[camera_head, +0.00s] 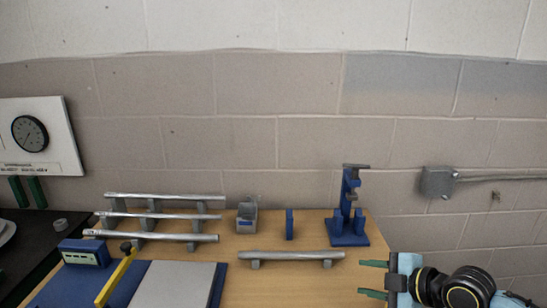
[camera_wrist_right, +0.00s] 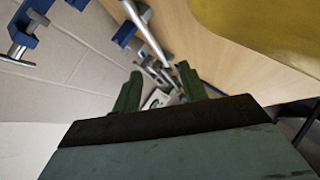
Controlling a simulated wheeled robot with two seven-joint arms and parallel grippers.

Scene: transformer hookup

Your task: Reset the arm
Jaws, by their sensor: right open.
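My right gripper (camera_head: 374,279) is at the lower right of the head view, beside the right edge of the wooden table. Its two green fingers point left and stand apart with nothing between them. In the right wrist view my right gripper (camera_wrist_right: 158,90) also shows its green fingers spread and empty. The black and pale blue links of my right arm reach in from the right. My left gripper does not show in either view.
The wooden table (camera_head: 283,283) holds a rack of metal bars (camera_head: 163,216), a single bar on supports (camera_head: 290,255), a blue stand (camera_head: 348,210), a small grey block (camera_head: 247,216), a blue plate (camera_head: 290,224) and a blue box (camera_head: 84,253). A yellow handle (camera_head: 116,278) lies front left. A brick wall stands behind.

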